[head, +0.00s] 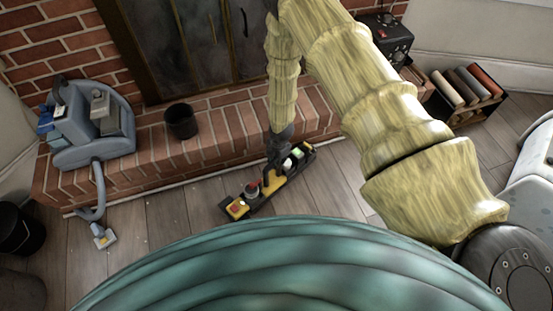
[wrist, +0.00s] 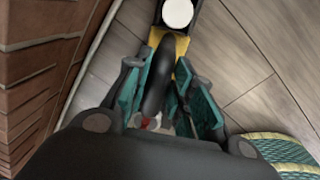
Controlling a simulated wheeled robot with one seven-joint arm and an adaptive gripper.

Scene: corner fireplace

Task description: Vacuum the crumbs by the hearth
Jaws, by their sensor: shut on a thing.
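A blue-grey vacuum (head: 93,122) stands on the brick hearth at the left in the head view. Its hose (head: 97,185) hangs over the front edge, and its nozzle (head: 104,237) rests on the wood floor. Tiny pale specks, perhaps crumbs, show on the floor near the nozzle. My gripper (head: 277,155) is in front of the hearth, well right of the vacuum. It is shut on the dark handle (wrist: 158,75) of a long black and yellow caddy (head: 224,209) holding several items. I cannot tell whether the caddy touches the floor.
A black pot (head: 181,121) stands on the hearth (head: 150,160). A dark bin (head: 18,232) is at the far left. A rack of rolls (head: 470,90) and a black device (head: 384,36) are at the upper right. The floor between nozzle and caddy is clear.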

